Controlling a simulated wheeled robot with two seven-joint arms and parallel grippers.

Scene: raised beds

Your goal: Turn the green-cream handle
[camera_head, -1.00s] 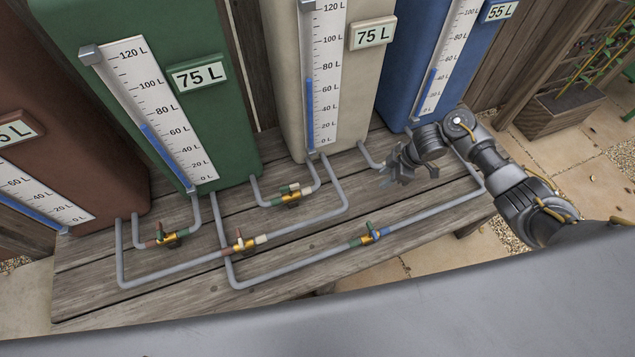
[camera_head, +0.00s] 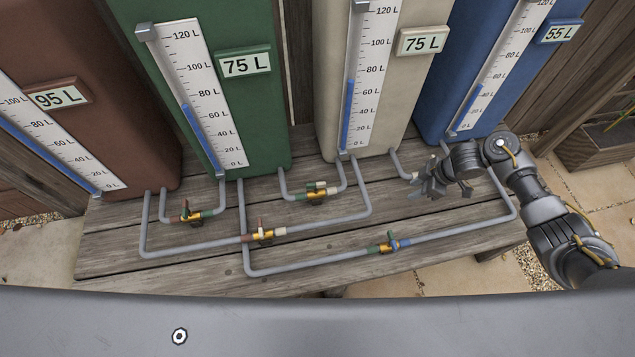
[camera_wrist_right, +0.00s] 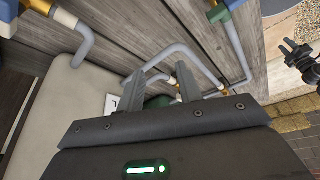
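The green-cream handle (camera_head: 318,185) sits on a brass valve between a green and a cream pipe band, on the short pipe between the green tank (camera_head: 245,140) and the cream tank (camera_head: 390,110). Its bar looks roughly in line with the pipe. My right gripper (camera_head: 425,187) is over the bench, right of the handle and clear of it. Its two fingers stand apart and empty in the right wrist view (camera_wrist_right: 160,94). A dark pronged part at that view's right edge looks like my left gripper (camera_wrist_right: 301,62); its finger state is unclear.
Other valves stand close by: red-green (camera_head: 190,215), red-cream (camera_head: 263,234) and green-blue (camera_head: 390,244). Grey pipes run low over the wooden bench (camera_head: 200,262). The brown tank (camera_head: 110,90) and blue tank (camera_head: 450,65) stand at the sides.

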